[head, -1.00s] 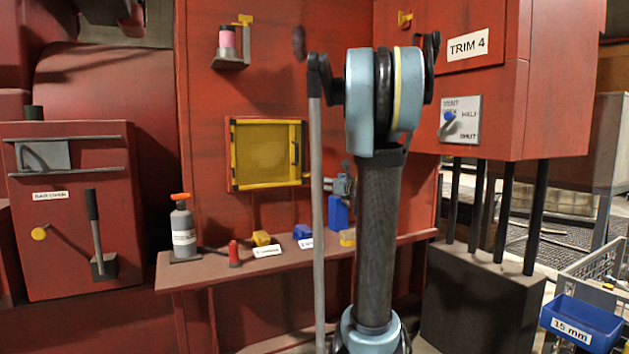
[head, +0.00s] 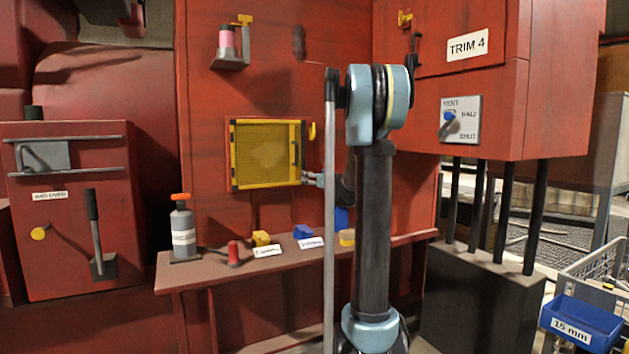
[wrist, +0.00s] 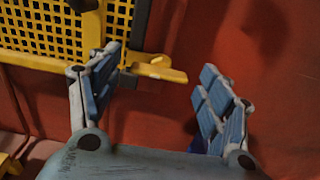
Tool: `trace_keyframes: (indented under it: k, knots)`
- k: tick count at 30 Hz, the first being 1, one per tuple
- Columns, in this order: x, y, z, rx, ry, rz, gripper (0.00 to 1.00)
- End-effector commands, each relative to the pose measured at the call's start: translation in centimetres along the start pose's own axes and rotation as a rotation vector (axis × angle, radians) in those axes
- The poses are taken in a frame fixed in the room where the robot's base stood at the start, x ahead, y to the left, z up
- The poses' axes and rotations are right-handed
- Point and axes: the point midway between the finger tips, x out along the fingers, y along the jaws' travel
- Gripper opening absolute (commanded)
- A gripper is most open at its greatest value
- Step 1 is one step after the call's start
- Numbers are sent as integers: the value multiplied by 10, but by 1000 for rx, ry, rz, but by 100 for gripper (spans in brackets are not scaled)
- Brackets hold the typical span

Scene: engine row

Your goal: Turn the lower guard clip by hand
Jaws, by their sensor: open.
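The lower guard clip (wrist: 160,68) is a yellow bar at the lower right corner of the guard in the wrist view. It lies roughly level, pointing right across the red wall. My gripper (wrist: 160,92) is open, with the clip just beyond and between its blue padded fingers; the left finger overlaps the guard's corner. I cannot tell whether either finger touches the clip. In the head view my gripper (head: 308,178) is at the lower right corner of the yellow mesh guard (head: 268,154), and the lower clip cannot be made out there. An upper yellow clip (head: 312,131) shows upright.
Below the guard is a shelf (head: 210,270) with an orange-topped bottle (head: 183,228), a red object (head: 234,253), and yellow and blue blocks. A TRIM 4 cabinet (head: 560,110) stands to the right. Bare red wall lies right of the guard.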

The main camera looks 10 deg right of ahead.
Motion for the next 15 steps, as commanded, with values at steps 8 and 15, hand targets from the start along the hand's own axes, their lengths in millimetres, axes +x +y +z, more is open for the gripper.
trace_keyframes:
  k: [8, 15]
  knots:
    - [2, 0, 0, 0, 0, 0, 72]
    - [2, 0, 0, 0, 0, 0, 28]
